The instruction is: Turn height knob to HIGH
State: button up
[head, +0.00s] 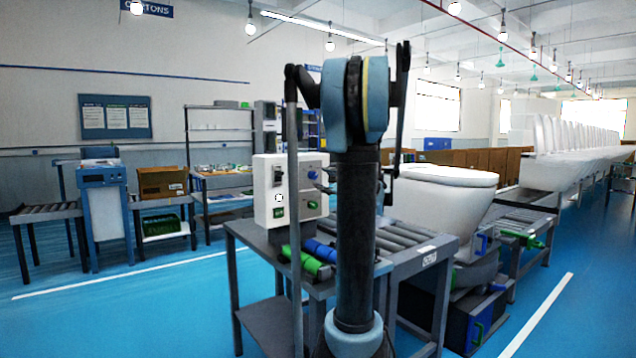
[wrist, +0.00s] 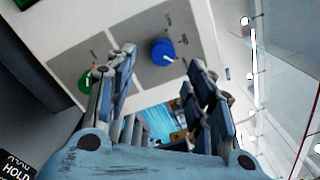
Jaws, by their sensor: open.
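A white control box (head: 270,195) stands on the near end of the roller table. Its side panel carries a blue knob (head: 312,175) and a green knob (head: 312,205). In the wrist view, the blue knob (wrist: 162,52) shows on a grey panel square, beyond and between my fingertips. The green knob (wrist: 84,84) is at the left, partly behind my left finger. I cannot read the panel labels or tell which knob is for height. My gripper (wrist: 159,66) is open and empty, facing the panel at a tilt. In the head view my arm hides most of it.
A white toilet (head: 440,195) sits on the roller conveyor (head: 400,235) right of my arm. Green and blue cylinders (head: 305,262) lie on the near table end. A blue-and-white cabinet (head: 103,215) and shelves stand farther left. Blue floor is open at the left.

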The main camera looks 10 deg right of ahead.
jog(key=shift+v, duration=2.75)
jog(key=s+a+f+n+g, duration=0.9)
jog(key=s+a+f+n, duration=0.2)
jog(key=s+a+f, duration=0.45)
jog(key=s+d+f+n+g+h, duration=0.1)
jog(key=s+f+n+g+h, duration=0.1)
jog(key=s+f, duration=0.3)
jog(key=s+d+f+n+g+h, duration=0.1)
jog(key=s+f+n, duration=0.3)
jog(key=s, duration=0.7)
jog(key=s+d+f+n+g+h, duration=0.1)
jog(key=s+f+n+g+h, duration=0.1)
jog(key=s+f, duration=0.4)
jog(key=shift+s+d+f+n+g+h, duration=0.4)
jog(key=shift+s+n+h, duration=0.4)
jog(key=shift+s+h, duration=0.35)
